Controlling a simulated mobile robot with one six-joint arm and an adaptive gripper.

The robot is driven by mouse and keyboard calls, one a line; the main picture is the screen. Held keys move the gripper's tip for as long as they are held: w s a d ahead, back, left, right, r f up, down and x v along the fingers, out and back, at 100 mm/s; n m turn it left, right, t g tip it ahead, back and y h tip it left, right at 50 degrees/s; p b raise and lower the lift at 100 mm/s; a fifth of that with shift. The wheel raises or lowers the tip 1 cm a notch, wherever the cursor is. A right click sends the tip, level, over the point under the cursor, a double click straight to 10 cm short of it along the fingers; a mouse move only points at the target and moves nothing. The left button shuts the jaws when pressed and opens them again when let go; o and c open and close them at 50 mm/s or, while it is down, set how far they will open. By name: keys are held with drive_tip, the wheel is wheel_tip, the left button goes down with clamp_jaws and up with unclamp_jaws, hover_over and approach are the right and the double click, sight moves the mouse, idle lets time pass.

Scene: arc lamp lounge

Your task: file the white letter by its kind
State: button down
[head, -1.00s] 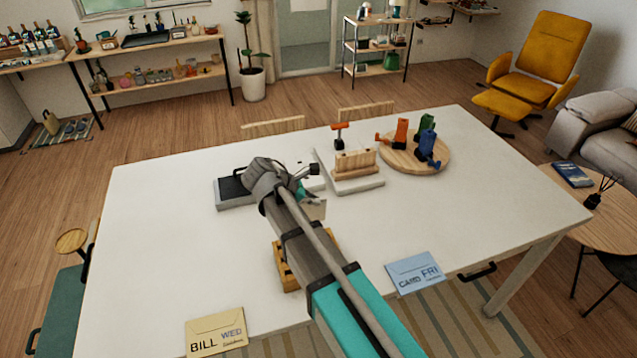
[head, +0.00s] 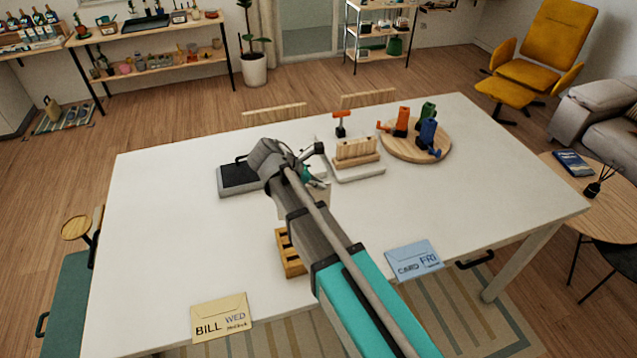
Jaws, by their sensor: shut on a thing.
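My gripper (head: 311,179) is over the middle of the white table, partly hidden by my own arm. It is shut on a pale flat piece, the white letter (head: 319,196), of which only a small part shows. Its writing cannot be read. A yellow envelope (head: 221,312) marked BILL, WED lies at the table's near left edge. A blue envelope (head: 414,259) marked CARD, FRI lies at the near right edge. A slotted wooden holder (head: 290,260) stands partly behind my arm.
A wooden block rack on a pale base (head: 358,172) stands beyond the gripper, right. A round wooden board (head: 398,154) holds orange, green and blue items. A dark-topped grey tray (head: 238,181) lies left of the gripper. The table's left and right parts are clear.

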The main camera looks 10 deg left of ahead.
sight(319, 196)
drive_tip(key=shift+f+b, duration=2.4)
drive_tip(key=shift+f, duration=0.2)
drive_tip(key=shift+f+b, duration=2.25)
idle(1.1)
drive_tip(key=c, duration=0.7)
unclamp_jaws()
drive_tip(key=shift+r, duration=0.2)
wheel_tip(319, 196, up, 10)
drive_tip(key=p, duration=1)
drive_tip(key=shift+f, duration=0.2)
